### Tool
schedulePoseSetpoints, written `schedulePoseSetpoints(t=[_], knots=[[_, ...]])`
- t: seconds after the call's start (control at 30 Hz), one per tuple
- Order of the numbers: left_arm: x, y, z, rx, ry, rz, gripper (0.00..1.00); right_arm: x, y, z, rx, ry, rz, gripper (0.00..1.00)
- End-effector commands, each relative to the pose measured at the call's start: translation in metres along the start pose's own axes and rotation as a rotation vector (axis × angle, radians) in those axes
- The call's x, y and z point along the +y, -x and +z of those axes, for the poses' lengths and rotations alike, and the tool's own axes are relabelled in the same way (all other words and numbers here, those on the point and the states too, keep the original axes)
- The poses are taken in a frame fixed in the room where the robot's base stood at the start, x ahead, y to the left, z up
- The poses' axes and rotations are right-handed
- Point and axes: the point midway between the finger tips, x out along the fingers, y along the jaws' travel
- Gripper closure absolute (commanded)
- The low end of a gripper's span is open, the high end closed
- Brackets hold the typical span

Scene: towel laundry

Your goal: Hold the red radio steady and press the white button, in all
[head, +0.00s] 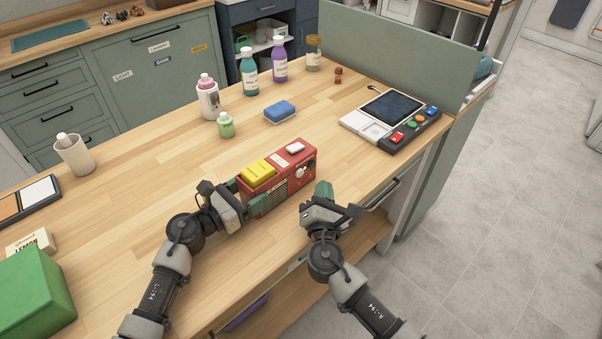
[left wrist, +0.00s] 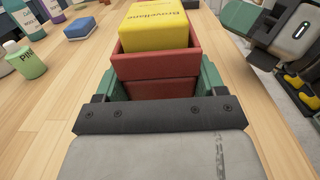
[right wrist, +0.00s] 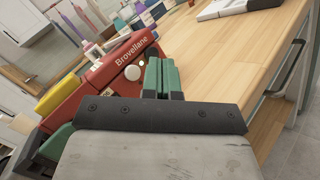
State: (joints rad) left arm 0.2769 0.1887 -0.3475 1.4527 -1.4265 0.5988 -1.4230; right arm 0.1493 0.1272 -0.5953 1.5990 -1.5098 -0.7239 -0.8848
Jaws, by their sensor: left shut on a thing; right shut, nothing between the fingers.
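The red radio (head: 277,196) stands near the front edge of the wooden counter. A yellow block (head: 258,172) sits on its left part and a white button (head: 295,148) is on top at the right. A round white knob (right wrist: 132,72) shows on its front face in the right wrist view. My left gripper (head: 241,198) is shut on the radio's left end; its green fingers flank the red body in the left wrist view (left wrist: 157,88). My right gripper (head: 323,189) is shut and empty, just right of the radio, apart from it and lower than the white button.
A blue sponge (head: 280,112), a green bottle (head: 226,126) and several taller bottles stand behind the radio. A console (head: 382,146) with coloured buttons lies at the right end. A green box (head: 35,292) is at the front left. Bare counter lies between the radio and the console.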

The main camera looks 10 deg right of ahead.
Motion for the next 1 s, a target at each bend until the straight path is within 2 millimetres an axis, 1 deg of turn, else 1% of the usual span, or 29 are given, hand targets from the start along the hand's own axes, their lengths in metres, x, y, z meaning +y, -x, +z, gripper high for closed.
schedulePoseSetpoints(t=[0.1, 0.3, 1.0], knots=[[0.000, 0.000, 0.000, 0.000, 0.000, 0.000, 0.70, 0.008, -0.011, -0.008, 0.000, -0.002, 0.000, 1.00], [0.000, 0.000, 0.000, 0.000, 0.000, 0.001, 0.70, 0.016, -0.021, -0.015, 0.000, -0.001, 0.000, 1.00], [0.000, 0.000, 0.000, 0.000, 0.000, 0.001, 0.70, 0.017, -0.023, -0.017, 0.001, 0.000, 0.000, 1.00]])
